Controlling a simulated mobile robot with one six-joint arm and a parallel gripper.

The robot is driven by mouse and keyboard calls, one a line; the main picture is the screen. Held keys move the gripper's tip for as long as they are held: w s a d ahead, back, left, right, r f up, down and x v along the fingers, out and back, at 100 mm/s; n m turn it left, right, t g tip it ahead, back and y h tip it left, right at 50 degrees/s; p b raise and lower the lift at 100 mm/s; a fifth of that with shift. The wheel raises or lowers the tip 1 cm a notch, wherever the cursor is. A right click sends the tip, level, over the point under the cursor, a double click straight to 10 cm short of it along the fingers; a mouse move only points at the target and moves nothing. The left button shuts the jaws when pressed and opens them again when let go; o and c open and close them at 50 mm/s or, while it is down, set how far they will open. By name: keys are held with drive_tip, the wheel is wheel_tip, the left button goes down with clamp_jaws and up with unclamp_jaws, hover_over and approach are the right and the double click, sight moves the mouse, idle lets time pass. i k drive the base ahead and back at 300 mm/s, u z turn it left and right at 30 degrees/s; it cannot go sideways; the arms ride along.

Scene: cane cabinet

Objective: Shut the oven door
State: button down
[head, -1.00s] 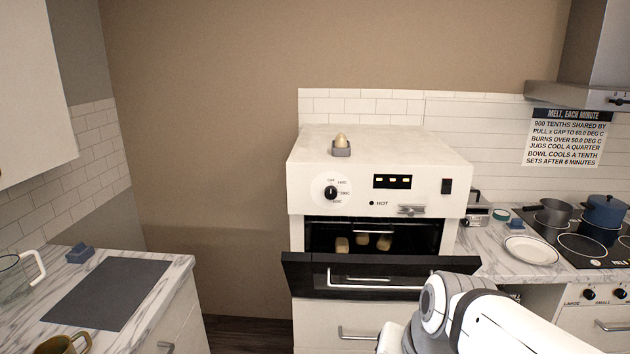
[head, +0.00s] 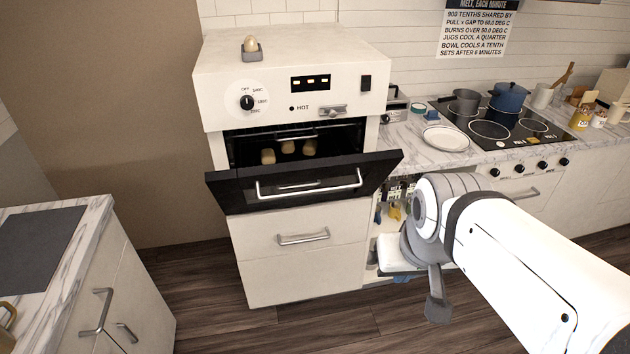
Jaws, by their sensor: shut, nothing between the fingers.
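The oven is a white cabinet (head: 222,60) with a dial and a small display. Its black door (head: 230,192) is hinged at the bottom and stands partly open, tilted outward, with a silver bar handle (head: 308,190) across its front. Several pale loaf-like pieces (head: 288,147) show inside, behind the top edge of the door. My gripper (head: 438,310) is shut and empty, pointing down below and to the right of the door, apart from it. My arm partly hides the gripper.
A drawer (head: 300,240) is closed under the oven door. An open shelf with small items (head: 393,211) is to the right, partly behind my arm. A counter (head: 60,212) stands at left. The floor (head: 290,330) in front is clear.

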sight(372, 168)
drive_tip(key=z, duration=1.05)
drive_tip(key=k, duration=1.25)
drive_tip(key=u, duration=1.3)
drive_tip(key=i, duration=1)
drive_tip(key=u, duration=0.05)
